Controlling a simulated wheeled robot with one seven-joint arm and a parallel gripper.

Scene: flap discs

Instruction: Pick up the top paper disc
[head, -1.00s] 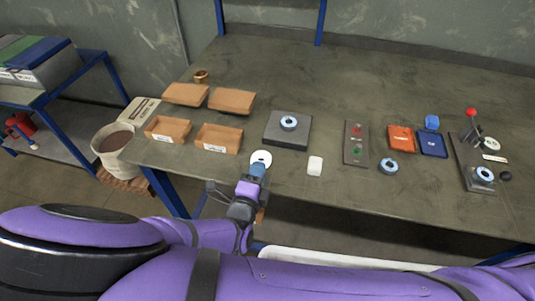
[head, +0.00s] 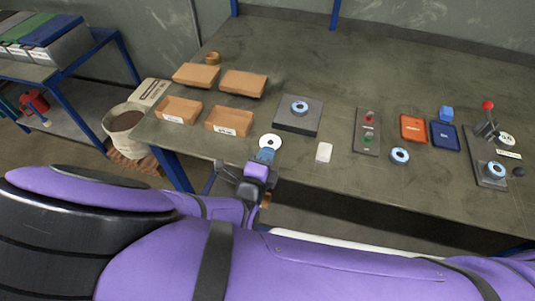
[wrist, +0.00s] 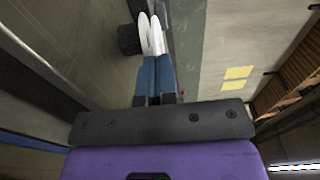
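A white paper disc (head: 270,141) with a dark centre shows in the head view at the table's front edge, just beyond my blue fingertips. My gripper (head: 267,154) reaches up to it from the front. In the wrist view two thin white disc-like shapes (wrist: 150,35) show nearly edge-on, side by side, at the ends of my blue fingers (wrist: 154,62). The fingers lie close together. I cannot tell whether they are shut on a disc or only beside it.
A dark round thing (wrist: 130,39) sits beside the white shapes. Further right are a button panel (head: 367,132), orange and blue trays, and a red-knobbed lever (head: 487,106).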

